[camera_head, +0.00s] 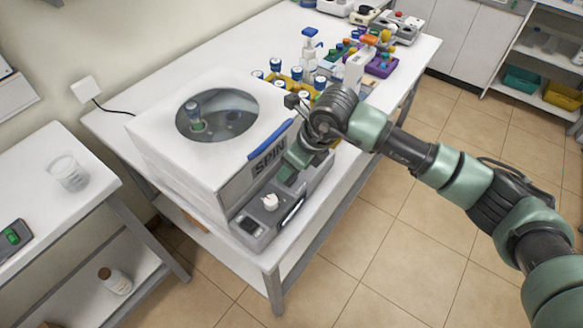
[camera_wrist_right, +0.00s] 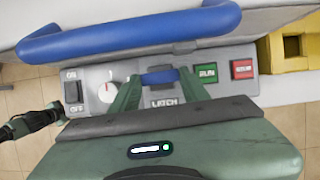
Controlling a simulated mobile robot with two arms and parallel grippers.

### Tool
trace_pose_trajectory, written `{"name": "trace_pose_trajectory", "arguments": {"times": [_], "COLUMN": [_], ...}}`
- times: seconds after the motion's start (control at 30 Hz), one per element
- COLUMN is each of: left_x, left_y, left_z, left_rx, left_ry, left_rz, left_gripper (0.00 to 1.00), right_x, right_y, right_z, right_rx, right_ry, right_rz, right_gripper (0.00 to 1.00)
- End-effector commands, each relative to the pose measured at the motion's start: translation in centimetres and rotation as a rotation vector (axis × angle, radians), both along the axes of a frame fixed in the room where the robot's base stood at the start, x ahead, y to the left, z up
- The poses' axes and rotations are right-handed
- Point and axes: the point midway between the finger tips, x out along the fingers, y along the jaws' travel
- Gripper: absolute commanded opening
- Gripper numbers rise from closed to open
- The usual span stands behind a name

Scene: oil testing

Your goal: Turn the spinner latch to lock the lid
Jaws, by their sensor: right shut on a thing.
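The white spinner (camera_head: 175,155) stands on the table with its lid (camera_head: 152,120) down. The lid has a round window and a blue handle (camera_head: 270,139), also large in the right wrist view (camera_wrist_right: 130,32). My right gripper (camera_head: 287,174) is at the front panel, below the handle. In the right wrist view my right gripper (camera_wrist_right: 158,88) has its green fingers shut on the blue latch (camera_wrist_right: 158,77), above the word LATCH. The latch lies about level across the panel. A dark and green part of my other arm shows at the left of that view; its fingers cannot be made out.
The panel also has a white dial (camera_wrist_right: 108,92), an on/off switch (camera_wrist_right: 72,91), a green RUN button (camera_wrist_right: 205,74) and a red button (camera_wrist_right: 242,69). A yellow rack (camera_head: 285,82) with bottles stands behind the spinner. A beaker (camera_head: 67,172) stands on the left table.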

Motion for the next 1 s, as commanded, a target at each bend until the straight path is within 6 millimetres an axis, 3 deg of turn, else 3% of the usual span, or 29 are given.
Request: {"name": "trace_pose_trajectory", "arguments": {"times": [0.6, 0.63, 0.7, 1.0], "left_x": [-0.06, -0.06, -0.07, -0.08], "left_y": [0.02, 0.02, 0.01, 0.02], "left_z": [-0.44, -0.44, -0.44, -0.5], "left_rx": [0.0, 0.0, 0.0, 0.0], "left_ry": [0.001, 0.001, 0.001, 0.002], "left_rz": [0.0, 0.0, 0.0, 0.0], "left_gripper": [0.0, 0.0, 0.0, 0.0], "right_x": [0.01, 0.0, 0.0, -0.02], "right_y": [0.03, 0.02, 0.02, -0.01], "right_z": [0.09, 0.08, 0.08, 0.11], "right_rx": [0.0, 0.0, 0.0, 0.0], "right_ry": [0.0, 0.0, 0.0, 0.0], "right_rz": [-0.049, -0.049, -0.049, -0.047], "right_gripper": [0.05, 0.54, 0.67, 0.67]}}
